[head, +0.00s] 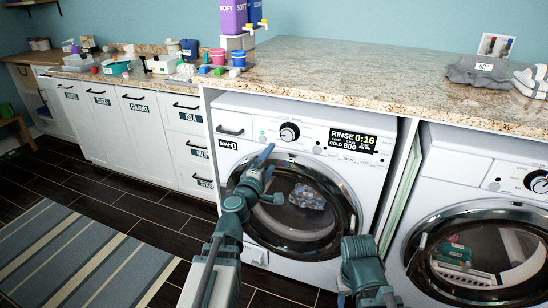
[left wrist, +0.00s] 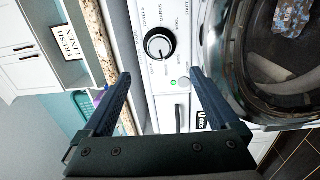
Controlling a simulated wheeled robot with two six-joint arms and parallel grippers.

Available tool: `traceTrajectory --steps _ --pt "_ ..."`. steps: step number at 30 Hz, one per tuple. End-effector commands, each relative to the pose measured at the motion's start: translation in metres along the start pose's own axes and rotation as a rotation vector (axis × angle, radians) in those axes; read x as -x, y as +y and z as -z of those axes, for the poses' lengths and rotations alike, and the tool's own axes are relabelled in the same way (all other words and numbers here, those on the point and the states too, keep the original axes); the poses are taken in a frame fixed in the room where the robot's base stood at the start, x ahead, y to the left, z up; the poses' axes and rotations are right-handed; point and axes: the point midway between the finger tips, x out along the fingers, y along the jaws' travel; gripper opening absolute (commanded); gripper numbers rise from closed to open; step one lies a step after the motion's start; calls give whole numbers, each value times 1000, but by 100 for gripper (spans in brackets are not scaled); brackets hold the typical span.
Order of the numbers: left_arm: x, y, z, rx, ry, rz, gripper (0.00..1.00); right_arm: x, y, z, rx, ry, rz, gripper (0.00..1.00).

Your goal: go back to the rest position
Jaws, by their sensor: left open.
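My left gripper (head: 268,174) is in front of the left washing machine (head: 262,112), near the upper left of its round door. In the left wrist view its two fingers (left wrist: 158,80) are wide apart with nothing between them. The machine's dial and a green-lit button show beyond them. My right arm (head: 362,265) comes in from the bottom, low in front of the machines. Its fingers do not show.
The left machine's door (head: 345,215) looks shut, with something bluish inside; its display (head: 352,141) reads "RINSE 0:16". A second machine (head: 450,160) stands at the right. The granite counter (head: 370,75) runs above both. A striped rug (head: 75,255) lies on the floor at the left.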

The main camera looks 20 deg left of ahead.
Motion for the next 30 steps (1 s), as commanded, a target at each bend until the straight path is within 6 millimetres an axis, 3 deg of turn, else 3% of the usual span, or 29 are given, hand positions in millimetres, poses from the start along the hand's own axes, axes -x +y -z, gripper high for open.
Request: traceTrajectory --steps 6,8,11,15,19,24,30 --pt "-1 -2 -9 -32 -33 6 95 0 0 0 0 0 0 50" --pt "-1 -5 -24 -84 -87 19 95 0 0 0 0 0 0 50" --pt "2 -20 -65 -228 -240 67 95 0 0 0 0 0 0 50" --pt "23 -66 -124 -474 -510 202 95 0 0 0 0 0 0 50" --pt "58 -120 -153 -685 -741 387 95 0 0 0 0 0 0 50" --pt "113 -180 -151 -914 -972 682 95 0 0 0 0 0 0 50" --pt "169 -213 -117 -1092 -1112 1019 95 0 0 0 0 0 0 50"
